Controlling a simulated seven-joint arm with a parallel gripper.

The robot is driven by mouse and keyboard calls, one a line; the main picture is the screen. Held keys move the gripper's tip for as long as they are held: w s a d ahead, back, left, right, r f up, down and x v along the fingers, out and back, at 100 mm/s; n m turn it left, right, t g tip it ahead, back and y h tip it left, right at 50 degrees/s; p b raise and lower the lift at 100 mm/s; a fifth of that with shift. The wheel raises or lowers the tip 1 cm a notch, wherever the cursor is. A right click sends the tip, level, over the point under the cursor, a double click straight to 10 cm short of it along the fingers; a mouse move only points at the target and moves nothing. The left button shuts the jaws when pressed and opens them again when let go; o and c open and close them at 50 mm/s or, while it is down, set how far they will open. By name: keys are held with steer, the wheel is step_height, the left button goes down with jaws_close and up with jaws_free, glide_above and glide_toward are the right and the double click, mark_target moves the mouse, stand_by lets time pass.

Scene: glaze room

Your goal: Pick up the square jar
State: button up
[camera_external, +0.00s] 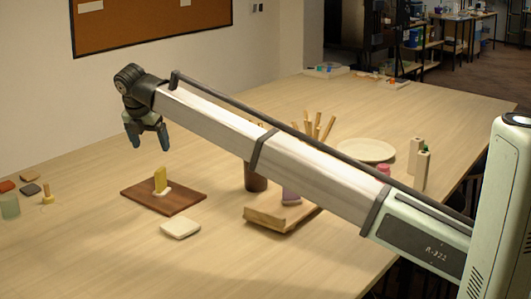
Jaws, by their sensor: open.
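My gripper (148,140) hangs fingers down at the left, in the air above the table, up and left of a brown wooden board (140,199). It is open, with nothing between the fingers. I cannot tell surely which thing is the square jar. My arm hides part of the table's middle.
A pale square tile (180,228) lies before the board. A cream plate (366,150) lies behind my arm. The front left table is clear.

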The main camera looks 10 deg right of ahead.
steer(key=w+d+r+m, duration=0.1)
steer(key=d+r, duration=0.3)
steer(key=d, duration=1.2)
steer(key=d+r+m, duration=0.1)
steer(key=d+r, duration=0.2)
steer(key=d, duration=1.2)
steer(key=s+d+f+m+g+y, duration=0.1)
steer(key=d+f+m, duration=0.25)
steer(key=d, duration=0.65)
steer(key=d+f+m+g+y, duration=0.1)
steer(key=d+f+m+g, duration=0.15)
steer(key=d+m, duration=0.45)
steer(key=s+d+f+m+y, duration=0.1)
steer(key=d+f+m+y, duration=0.2)
steer(key=d, duration=0.9)
steer(key=shift+h, duration=0.7)
steer(key=f, duration=0.5)
steer(key=a+f, duration=0.1)
steer(key=f, duration=0.2)
steer(key=shift+w+f, duration=0.1)
steer(key=shift+f, duration=0.2)
steer(key=shift+s+a+f, duration=0.1)
steer(key=shift+a+f, duration=0.05)
steer(key=shift+f, duration=0.7)
steer(key=shift+s+a+f, duration=0.15)
steer(key=shift+a+f, duration=0.05)
steer(key=shift+f, duration=0.7)
steer(key=shift+s+a+f, duration=0.1)
steer(key=shift+a+f, duration=0.05)
steer(key=shift+f, duration=0.7)
